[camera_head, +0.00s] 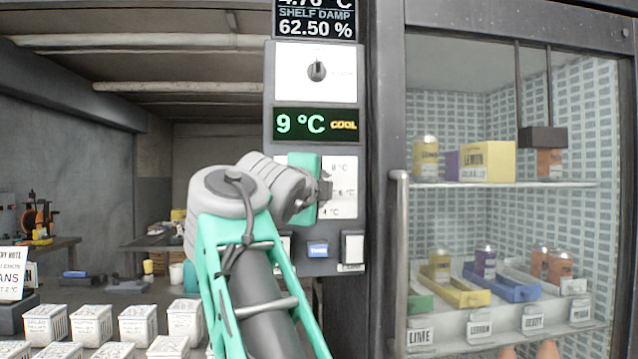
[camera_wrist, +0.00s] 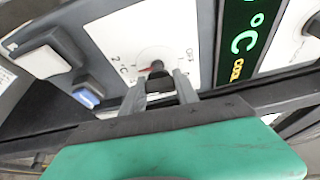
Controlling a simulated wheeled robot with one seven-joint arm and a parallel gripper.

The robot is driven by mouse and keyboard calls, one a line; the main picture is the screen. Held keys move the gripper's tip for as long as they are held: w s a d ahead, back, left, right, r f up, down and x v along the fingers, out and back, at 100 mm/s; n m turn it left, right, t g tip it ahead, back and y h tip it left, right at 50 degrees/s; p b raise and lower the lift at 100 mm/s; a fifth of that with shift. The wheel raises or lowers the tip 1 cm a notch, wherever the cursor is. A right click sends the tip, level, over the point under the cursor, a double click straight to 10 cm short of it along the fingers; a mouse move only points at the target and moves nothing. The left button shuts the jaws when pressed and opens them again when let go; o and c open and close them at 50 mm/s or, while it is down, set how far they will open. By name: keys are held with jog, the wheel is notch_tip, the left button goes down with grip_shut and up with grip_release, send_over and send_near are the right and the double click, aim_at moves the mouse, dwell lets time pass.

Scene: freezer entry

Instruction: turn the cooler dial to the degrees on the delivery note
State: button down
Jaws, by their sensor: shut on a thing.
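The cooler dial (camera_wrist: 155,70) is a dark knob with a red pointer on a white plate. In the wrist view the pointer faces left, towards the 2 °C mark; I cannot tell if it is exactly on it. An OFF mark is at the right. My gripper (camera_wrist: 158,86) is shut on the dial, one finger on each side. In the head view my gripper (camera_head: 322,188) hides the dial; the plate (camera_head: 343,207) shows 8, 6 and 4 °C marks. The display (camera_head: 316,124) reads 9 °C COOL. The delivery note (camera_head: 12,275) is cut off at the left edge; its last line seems to read 2 °C.
Another knob (camera_head: 317,70) is above the display. A blue button (camera_head: 317,250) and a white switch (camera_head: 352,247) are below the dial. A glass-door cabinet (camera_head: 395,300) with a long handle (camera_head: 398,240) stands right. Several white boxes (camera_head: 138,325) are at lower left.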

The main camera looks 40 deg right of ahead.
jog(key=shift+r+m+y+p, duration=0.1)
jog(key=shift+m+y+p, duration=0.4)
jog(key=shift+m, duration=0.8)
jog(key=c, duration=0.9)
grip_release()
jog(key=shift+w, duration=0.1)
jog(key=shift+a, duration=0.1)
jog(key=v, duration=0.7)
jog(key=shift+s+a+r+p, duration=0.1)
jog(key=shift+s+a+p, duration=0.15)
jog(key=shift+p, duration=0.15)
